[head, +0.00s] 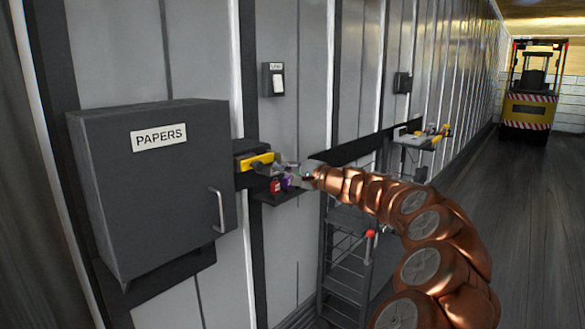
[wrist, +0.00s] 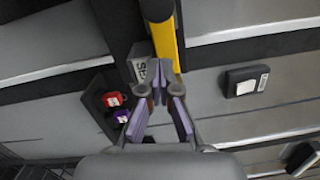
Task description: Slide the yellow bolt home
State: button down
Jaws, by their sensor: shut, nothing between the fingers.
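The yellow bolt (head: 257,161) sits on a dark mount on the wall, just right of the grey PAPERS cabinet. In the wrist view the bolt (wrist: 164,48) is a yellow bar running up from the fingertips beside a dark bar. My gripper (head: 287,170) is at the right end of the bolt. In the wrist view my gripper (wrist: 165,75) is shut with nothing held, its tips close to the bolt's near end. I cannot tell whether they touch it. The bolt's far end is out of the wrist view.
The PAPERS cabinet (head: 155,185) juts out at left. A small shelf below my gripper holds a red item (head: 276,186) and a purple item (wrist: 122,116). A yellow forklift (head: 527,108) is far back right; the floor between is clear.

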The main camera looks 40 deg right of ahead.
aim_at(245, 168)
jog(key=a, duration=0.3)
jog(key=shift+s+r, duration=0.1)
jog(key=shift+r, duration=0.15)
jog(key=shift+s+a+f+b, duration=0.15)
jog(key=shift+a+b, duration=0.15)
jog(key=shift+a, duration=0.2)
jog(key=shift+s+a+b, duration=0.25)
jog(key=shift+a+b, duration=0.35)
jog(key=shift+a, duration=0.45)
jog(key=shift+s+a+b, duration=0.25)
jog(key=shift+a+b, duration=0.3)
jog(key=shift+a, duration=0.45)
